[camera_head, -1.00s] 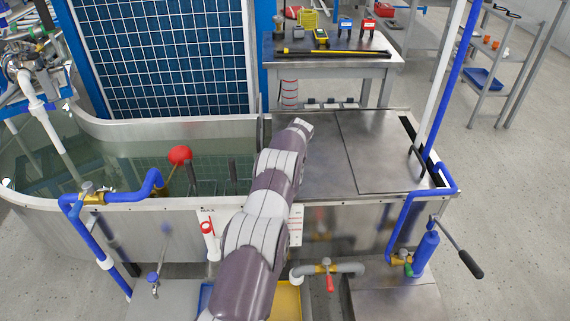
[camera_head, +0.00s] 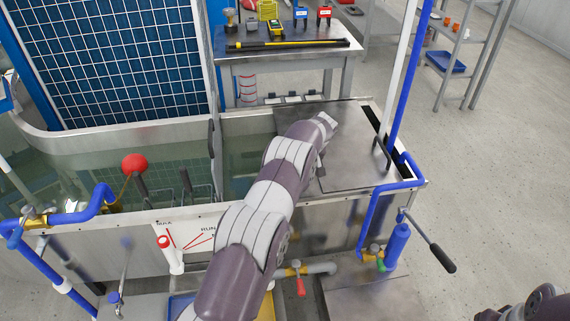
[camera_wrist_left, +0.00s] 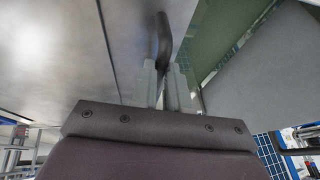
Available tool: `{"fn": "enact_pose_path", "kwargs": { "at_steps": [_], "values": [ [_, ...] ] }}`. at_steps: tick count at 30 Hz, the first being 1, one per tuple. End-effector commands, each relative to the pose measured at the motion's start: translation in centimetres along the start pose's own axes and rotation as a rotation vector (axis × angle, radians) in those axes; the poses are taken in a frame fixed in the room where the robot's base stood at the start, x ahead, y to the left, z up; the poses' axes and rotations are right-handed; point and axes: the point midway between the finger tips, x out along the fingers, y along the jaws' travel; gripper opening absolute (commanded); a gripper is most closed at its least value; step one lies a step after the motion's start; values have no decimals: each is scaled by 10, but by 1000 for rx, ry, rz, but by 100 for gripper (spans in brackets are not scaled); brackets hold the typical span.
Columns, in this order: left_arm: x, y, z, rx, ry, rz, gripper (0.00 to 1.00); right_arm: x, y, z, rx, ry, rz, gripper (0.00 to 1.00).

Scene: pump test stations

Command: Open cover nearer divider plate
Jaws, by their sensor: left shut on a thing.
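The steel cover nearer the divider plate (camera_head: 211,158) lies over to the right, on the right half of the tank top (camera_head: 352,140). Greenish water shows in a gap (camera_head: 243,150) between the plate and the cover metal. In the left wrist view, my left gripper (camera_wrist_left: 166,88) is shut on the cover's dark upright handle (camera_wrist_left: 163,38), with the steel cover surface (camera_wrist_left: 60,65) beside it. In the head view my left arm hides the fingers and part of the cover. My right gripper is not in view; only a bit of my right arm shows at the lower right.
A dark handle (camera_head: 382,152) stands near the tank's right end, beside white and blue upright pipes (camera_head: 409,75). A red ball (camera_head: 134,164) stands over the left water. A bench (camera_head: 285,62) with tools is behind.

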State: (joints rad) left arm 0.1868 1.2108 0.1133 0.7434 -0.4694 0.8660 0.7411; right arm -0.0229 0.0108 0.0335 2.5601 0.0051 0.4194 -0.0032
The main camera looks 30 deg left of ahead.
Motion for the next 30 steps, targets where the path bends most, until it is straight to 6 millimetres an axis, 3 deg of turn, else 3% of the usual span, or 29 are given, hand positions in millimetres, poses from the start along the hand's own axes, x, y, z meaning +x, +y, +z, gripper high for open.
{"fn": "enact_pose_path", "kwargs": {
  "at_steps": [6, 18, 19, 21, 30],
  "values": [
    [-5, 22, -3, -2, 3, 3, 0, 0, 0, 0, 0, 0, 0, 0],
    [-6, 24, -4, -1, 4, 2, 0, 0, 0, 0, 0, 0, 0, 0],
    [-6, 24, -4, -1, 4, 2, 18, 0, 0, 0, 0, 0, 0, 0],
    [-6, 24, -4, -1, 3, 2, 40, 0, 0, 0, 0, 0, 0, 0],
    [-7, 24, -3, -1, 1, 1, 40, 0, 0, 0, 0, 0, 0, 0]
  ]
}}
